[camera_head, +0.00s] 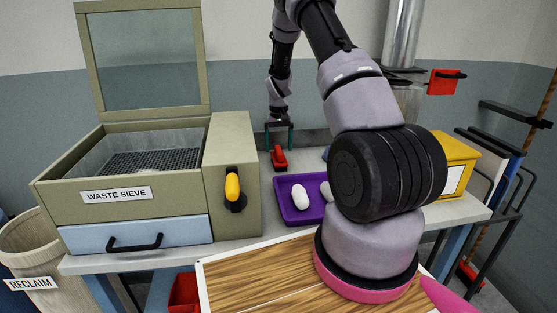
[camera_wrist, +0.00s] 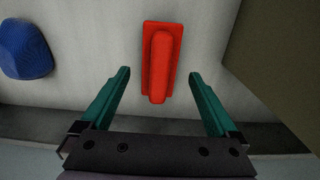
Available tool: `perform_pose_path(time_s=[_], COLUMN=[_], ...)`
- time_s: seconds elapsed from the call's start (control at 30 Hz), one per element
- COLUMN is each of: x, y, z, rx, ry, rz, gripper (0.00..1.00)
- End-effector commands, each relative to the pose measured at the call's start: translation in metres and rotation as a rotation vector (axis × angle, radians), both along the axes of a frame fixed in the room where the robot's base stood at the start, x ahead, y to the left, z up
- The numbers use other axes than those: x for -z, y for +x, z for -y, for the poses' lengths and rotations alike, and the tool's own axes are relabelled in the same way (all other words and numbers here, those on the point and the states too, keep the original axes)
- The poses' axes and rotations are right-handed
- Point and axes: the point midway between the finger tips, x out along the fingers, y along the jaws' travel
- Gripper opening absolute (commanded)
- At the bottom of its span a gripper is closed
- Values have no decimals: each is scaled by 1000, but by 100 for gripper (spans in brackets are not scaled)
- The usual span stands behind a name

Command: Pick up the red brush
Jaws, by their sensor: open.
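The red brush (camera_head: 279,158) lies on the grey bench top, between the waste sieve and the purple tray. In the wrist view the red brush (camera_wrist: 160,62) shows a flat base with a raised handle. The handle's near end reaches between the fingertips. My gripper (camera_wrist: 160,76) is open, one teal finger on each side of the brush, with a gap on both sides. In the head view my gripper (camera_head: 279,128) points down just above and behind the brush. I cannot tell its exact height over the brush.
The waste sieve cabinet (camera_head: 228,140) stands close left of the brush. A purple tray (camera_head: 290,217) with pale lumps is in front. A blue object (camera_wrist: 25,48) lies to one side in the wrist view. A yellow box (camera_head: 458,152) stands at the right.

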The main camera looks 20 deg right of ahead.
Motion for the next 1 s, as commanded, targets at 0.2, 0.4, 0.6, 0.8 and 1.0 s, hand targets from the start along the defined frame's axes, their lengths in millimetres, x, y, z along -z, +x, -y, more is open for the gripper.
perform_pose_path(time_s=[0.2, 0.4, 0.6, 0.8, 1.0], x=[16, 46, 54, 54, 54], y=[0, 0, 1, 1, 1], z=[0, 0, 0, 0, 0], rx=[0, -1, 0, 0, 0], ry=[0, 0, 0, 0, 0], rz=[-2, -1, 2, 1, 1], gripper=[95, 95, 95, 53, 2])
